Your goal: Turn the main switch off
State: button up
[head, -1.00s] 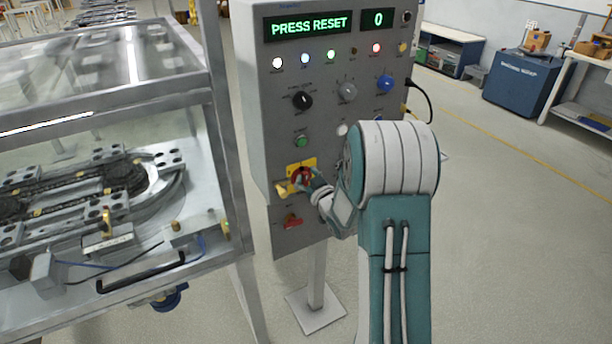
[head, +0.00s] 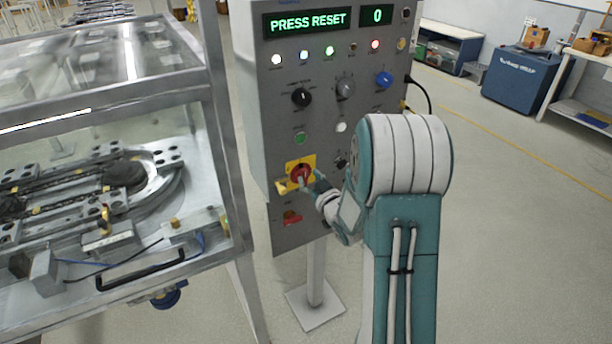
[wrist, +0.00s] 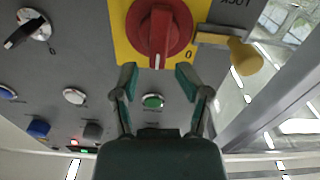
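The main switch (head: 301,173) is a red rotary knob on a yellow plate, low on the grey control panel. In the wrist view the red knob (wrist: 158,30) has its raised handle upright in the picture, its lower end pointing between my fingertips. A "0" is printed to the lower right of the knob. My gripper (wrist: 157,76) is open and empty, its two teal fingers apart just below the handle, seemingly not touching it. In the head view my gripper (head: 316,184) is right beside the knob and covers part of its right side.
A yellow tab (wrist: 244,54) sticks out beside the knob. The grey panel (head: 262,140) carries dials, buttons, lamps and a display (head: 307,20) reading "PRESS RESET". A glass-walled machine (head: 110,200) stands close on the left.

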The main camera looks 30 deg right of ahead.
jog(key=s, duration=0.9)
jog(key=shift+d, duration=0.2)
dwell(0.6)
jog(key=shift+s, duration=0.1)
notch_tip(320, 180, up, 10)
dwell(0.7)
jog(key=m, duration=0.2)
send_near(305, 174)
jog(key=w, duration=1.1)
jog(key=shift+s, duration=0.1)
grip_shut()
jog(key=shift+a, duration=0.1)
